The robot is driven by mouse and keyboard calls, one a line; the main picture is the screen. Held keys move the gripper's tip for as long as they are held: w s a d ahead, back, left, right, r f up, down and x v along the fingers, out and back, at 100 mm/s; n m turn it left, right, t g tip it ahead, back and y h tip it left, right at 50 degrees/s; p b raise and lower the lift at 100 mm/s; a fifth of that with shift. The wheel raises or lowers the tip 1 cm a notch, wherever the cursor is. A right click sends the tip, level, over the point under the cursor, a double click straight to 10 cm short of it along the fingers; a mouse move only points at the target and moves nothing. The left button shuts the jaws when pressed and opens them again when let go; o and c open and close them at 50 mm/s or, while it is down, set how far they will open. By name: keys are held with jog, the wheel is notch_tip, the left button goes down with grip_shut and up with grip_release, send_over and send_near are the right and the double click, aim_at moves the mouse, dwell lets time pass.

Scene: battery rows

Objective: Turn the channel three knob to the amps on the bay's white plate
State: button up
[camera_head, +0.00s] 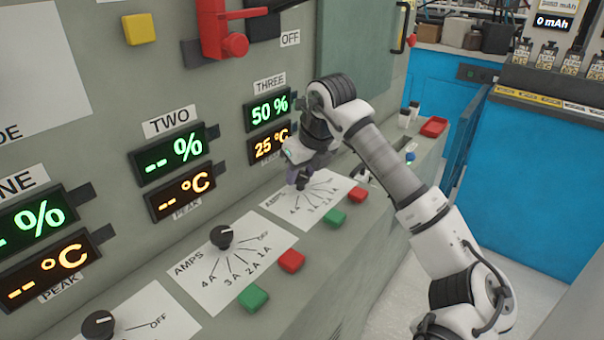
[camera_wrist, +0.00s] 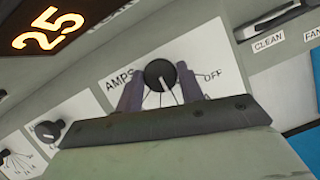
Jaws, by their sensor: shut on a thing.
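The channel three knob (camera_wrist: 160,74) is black and round, on a white AMPS plate (camera_wrist: 205,50). My gripper (camera_wrist: 159,80) is shut on it, one finger on each side. The knob's white mark points down and slightly right in the wrist view, away from OFF; the setting there is hidden by my gripper. In the head view, my gripper (camera_head: 299,182) covers the knob, and the plate (camera_head: 325,190) shows 4A to 1A marks partly. The display marked THREE (camera_head: 268,110) reads 50 % and 25 °C. I cannot identify the bay's white plate with its amps.
Channel two's knob (camera_head: 221,236) stands left on its own plate. A green button (camera_head: 334,219) and red button (camera_head: 357,194) sit just below channel three's plate. A red lever (camera_head: 222,35) juts out above. A blue bench (camera_head: 545,140) with a 0 mAh display (camera_head: 553,22) stands right.

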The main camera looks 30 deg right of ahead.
dwell(0.3)
jog(key=o, duration=1)
jog(key=shift+c, duration=0.2)
jog(key=shift+r, duration=0.15)
jog(key=v, duration=1.3)
jog(key=shift+r, duration=0.3)
jog(key=shift+s+f, duration=0.1)
jog(key=shift+s, duration=0.05)
